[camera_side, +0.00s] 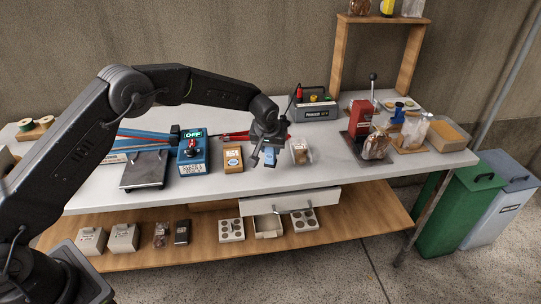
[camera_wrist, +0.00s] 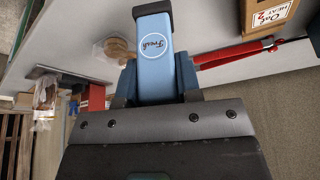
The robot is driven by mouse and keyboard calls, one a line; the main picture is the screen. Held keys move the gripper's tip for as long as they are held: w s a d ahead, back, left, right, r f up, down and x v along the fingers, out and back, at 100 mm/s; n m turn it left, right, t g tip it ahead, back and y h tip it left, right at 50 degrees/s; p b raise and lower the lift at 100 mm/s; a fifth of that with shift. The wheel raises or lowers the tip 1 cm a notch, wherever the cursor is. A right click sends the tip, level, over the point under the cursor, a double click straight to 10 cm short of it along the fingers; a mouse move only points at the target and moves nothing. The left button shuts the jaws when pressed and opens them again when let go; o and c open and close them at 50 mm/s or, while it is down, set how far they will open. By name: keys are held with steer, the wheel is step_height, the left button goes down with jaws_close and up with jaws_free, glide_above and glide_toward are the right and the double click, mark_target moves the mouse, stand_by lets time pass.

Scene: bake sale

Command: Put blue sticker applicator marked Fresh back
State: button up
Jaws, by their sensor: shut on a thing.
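The blue sticker applicator marked Fresh (camera_wrist: 155,68) is held in my gripper (camera_wrist: 153,92), with its round white "Fresh" label facing the wrist camera. In the side view the applicator (camera_side: 270,157) hangs below my gripper (camera_side: 264,148), over the front middle of the table. My gripper is shut on it. The side view does not clearly show whether its lower end touches the table.
A blue control box reading OFF (camera_side: 193,152) stands further left. A red-handled tool (camera_wrist: 232,53) lies behind the brown box. A grey case (camera_side: 315,108) is at the back, and a red lever press (camera_side: 361,117) is to the right. A white drawer front (camera_side: 290,201) shows below the table edge.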

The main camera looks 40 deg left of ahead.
mark_target(271, 155)
steer(key=shift+f, duration=1.7)
steer(key=shift+f, duration=0.15)
steer(key=o, duration=0.9)
steer(key=v, duration=1.2)
steer(key=shift+r, duration=0.2)
